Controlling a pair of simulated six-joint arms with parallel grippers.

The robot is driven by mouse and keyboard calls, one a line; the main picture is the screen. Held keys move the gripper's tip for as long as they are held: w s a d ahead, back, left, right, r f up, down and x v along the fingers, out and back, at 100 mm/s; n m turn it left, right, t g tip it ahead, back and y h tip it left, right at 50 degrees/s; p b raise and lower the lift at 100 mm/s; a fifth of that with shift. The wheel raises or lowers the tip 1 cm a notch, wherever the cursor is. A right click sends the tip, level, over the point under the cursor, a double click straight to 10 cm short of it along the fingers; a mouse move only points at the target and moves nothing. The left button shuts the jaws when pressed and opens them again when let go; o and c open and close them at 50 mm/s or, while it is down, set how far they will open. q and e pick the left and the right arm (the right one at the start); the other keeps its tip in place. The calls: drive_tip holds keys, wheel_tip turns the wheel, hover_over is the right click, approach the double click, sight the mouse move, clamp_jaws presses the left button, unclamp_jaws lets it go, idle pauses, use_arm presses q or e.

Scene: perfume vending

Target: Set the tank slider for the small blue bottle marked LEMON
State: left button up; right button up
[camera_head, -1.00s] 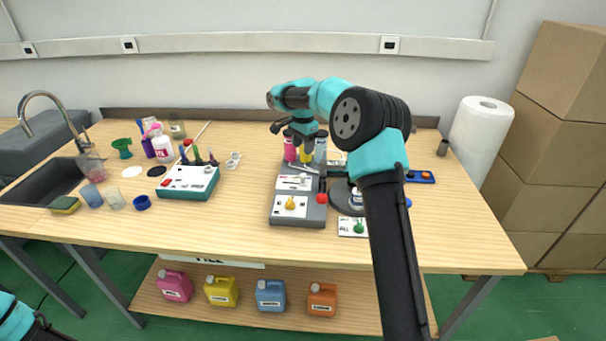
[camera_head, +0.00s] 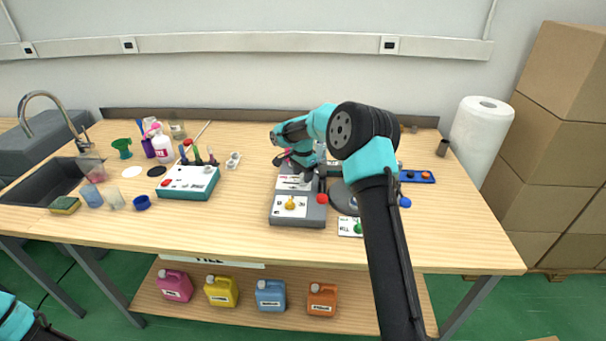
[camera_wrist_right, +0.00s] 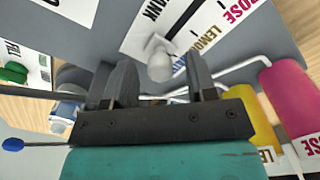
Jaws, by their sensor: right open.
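In the right wrist view, the white slider knob (camera_wrist_right: 158,62) sits in a dark slot on the TANK panel (camera_wrist_right: 140,40), which carries the words LEMON and ROSE. My right gripper (camera_wrist_right: 160,75) is open, its two dark fingers on either side of the knob; contact is unclear. In the head view, my right gripper (camera_head: 304,172) is above the grey machine (camera_head: 284,221), partly hiding the slider panel (camera_head: 290,184). A pale blue item (camera_wrist_right: 66,108) shows beside the gripper in the wrist view; its marking is unreadable. My left gripper is out of view.
A yellow tank (camera_wrist_right: 263,122) and a pink tank (camera_wrist_right: 290,95) stand close to the gripper. A red button (camera_head: 322,198) and a yellow knob (camera_head: 290,204) are on the machine.

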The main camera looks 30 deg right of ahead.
drive_tip(key=shift+c, duration=0.5)
clamp_jaws()
